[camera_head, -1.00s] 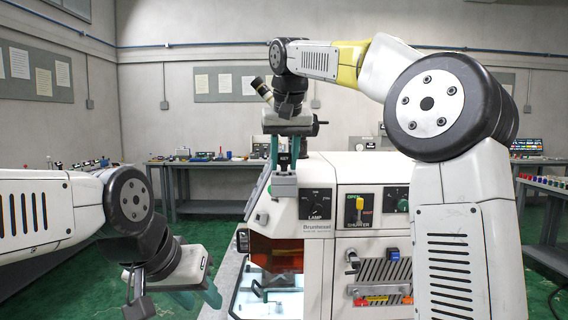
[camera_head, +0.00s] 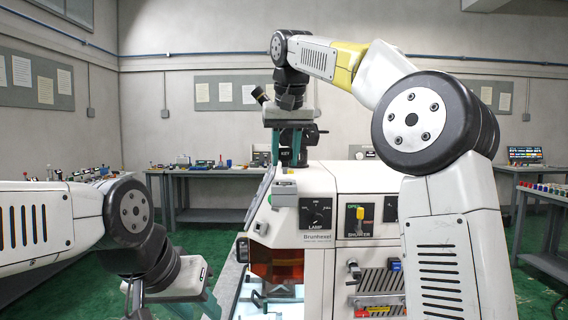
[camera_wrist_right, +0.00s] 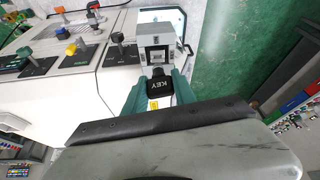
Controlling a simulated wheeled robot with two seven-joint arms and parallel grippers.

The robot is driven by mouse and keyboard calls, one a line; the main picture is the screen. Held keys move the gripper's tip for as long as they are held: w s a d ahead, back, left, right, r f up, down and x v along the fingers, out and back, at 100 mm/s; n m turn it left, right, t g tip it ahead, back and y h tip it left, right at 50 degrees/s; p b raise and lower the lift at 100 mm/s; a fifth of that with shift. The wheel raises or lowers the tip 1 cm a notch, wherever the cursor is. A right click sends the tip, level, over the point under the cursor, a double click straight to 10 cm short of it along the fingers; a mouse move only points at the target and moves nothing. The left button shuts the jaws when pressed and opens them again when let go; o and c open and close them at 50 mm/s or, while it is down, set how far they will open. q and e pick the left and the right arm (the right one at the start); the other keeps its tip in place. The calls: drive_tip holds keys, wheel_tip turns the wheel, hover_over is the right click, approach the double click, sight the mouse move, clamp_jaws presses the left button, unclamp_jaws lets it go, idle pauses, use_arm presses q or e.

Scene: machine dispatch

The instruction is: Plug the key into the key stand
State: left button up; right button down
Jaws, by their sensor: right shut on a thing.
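My right gripper (camera_head: 289,152) is shut on the key, above the front left corner of the white machine. The key's black head (camera_wrist_right: 160,86), lettered KEY, shows between the two green fingers in the right wrist view; in the head view the key (camera_head: 285,138) is partly covered by the fingers. The grey key stand (camera_head: 284,190) is on the machine corner below the gripper, and it also shows in the wrist view (camera_wrist_right: 147,32), just beyond the key. The key's lower end is hard to make out. My left gripper (camera_head: 196,308) is low at left, empty, fingers apart, tips cut off by the frame.
The white machine (camera_head: 345,180) has lamp and shutter knobs close to the right of the stand. An orange window (camera_head: 277,262) is below. Workbenches (camera_head: 215,170) with small items stand along the back wall.

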drive_tip(key=s+d+r, duration=0.1)
drive_tip(key=s+d, duration=1)
drive_tip(key=shift+s+r, duration=0.2)
drive_tip(key=shift+r, duration=0.05)
